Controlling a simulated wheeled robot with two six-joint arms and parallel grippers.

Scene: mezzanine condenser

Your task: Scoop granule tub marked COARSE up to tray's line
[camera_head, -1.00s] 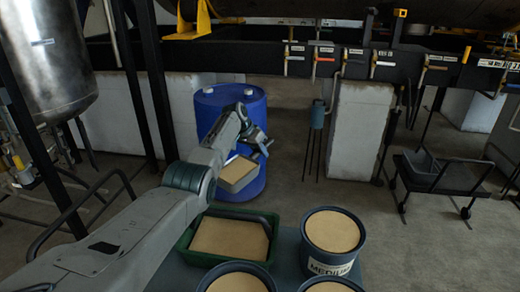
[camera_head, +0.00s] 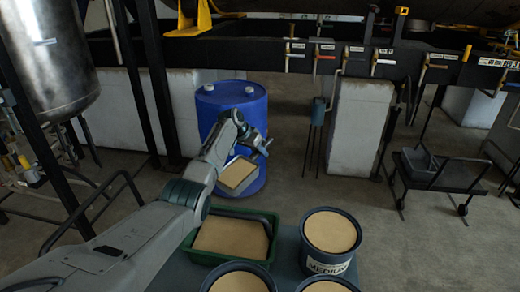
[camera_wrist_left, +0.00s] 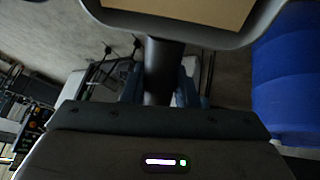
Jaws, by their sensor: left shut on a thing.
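My left gripper (camera_head: 254,146) is shut on the handle of a grey scoop (camera_head: 236,188). The scoop holds tan granules and is in the air beyond the green tray (camera_head: 190,250), in front of the blue drum. In the left wrist view the scoop's pan (camera_wrist_left: 120,17) and dark handle (camera_wrist_left: 163,72) show. The green tray holds tan granules, and no line on it can be made out. A tub marked MEDIUM (camera_head: 328,263) stands right of it, full of granules. Two more filled tubs, a left one (camera_head: 238,267) and a right one (camera_head: 326,285), are cut off; their labels are hidden. My right gripper is out of view.
The tray and tubs stand on a grey-blue surface (camera_head: 289,246). A blue drum (camera_head: 232,106) stands on the floor behind the scoop. A dark cart (camera_head: 440,175) is at the right.

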